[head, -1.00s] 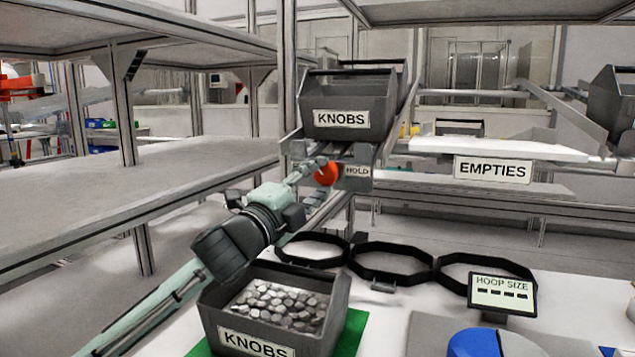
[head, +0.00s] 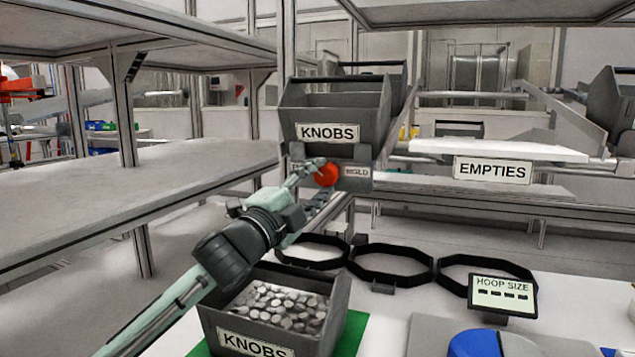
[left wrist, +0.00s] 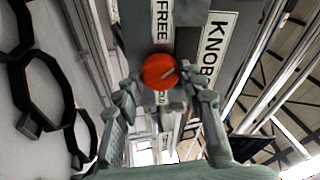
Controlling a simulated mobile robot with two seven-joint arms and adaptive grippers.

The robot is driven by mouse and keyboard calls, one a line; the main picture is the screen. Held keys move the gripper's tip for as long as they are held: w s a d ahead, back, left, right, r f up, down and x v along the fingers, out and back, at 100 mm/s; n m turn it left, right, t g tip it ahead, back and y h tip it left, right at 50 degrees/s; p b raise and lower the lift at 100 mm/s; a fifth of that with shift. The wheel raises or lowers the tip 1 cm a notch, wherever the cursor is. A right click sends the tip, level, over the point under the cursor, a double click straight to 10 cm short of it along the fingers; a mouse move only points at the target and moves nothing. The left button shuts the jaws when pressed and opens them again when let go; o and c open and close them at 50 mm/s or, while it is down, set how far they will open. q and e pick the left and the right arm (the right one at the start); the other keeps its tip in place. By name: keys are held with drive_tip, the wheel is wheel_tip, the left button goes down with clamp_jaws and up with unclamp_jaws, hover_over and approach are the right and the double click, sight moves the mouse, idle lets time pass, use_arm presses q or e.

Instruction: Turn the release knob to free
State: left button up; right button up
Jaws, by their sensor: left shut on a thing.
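The red release knob (head: 327,174) sits on the grey plate under the upper KNOBS bin, between a partly covered label at left and the HOLD label (head: 357,171). The upper KNOBS bin (head: 328,133) stands on the sloping rack just above the knob. My right gripper is in neither view.
A second KNOBS bin (head: 335,320) full of grey knobs stands on a green mat below my left arm. Several black hoops (head: 391,265) and a HOOP SIZE sign (head: 502,295) are on the bench. An EMPTIES shelf (head: 500,150) is at right.

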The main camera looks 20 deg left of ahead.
use_arm(q)
drive_tip(key=o, duration=1.2)
drive_tip(key=shift+c, duration=0.2)
drive_tip(key=v, duration=1.2)
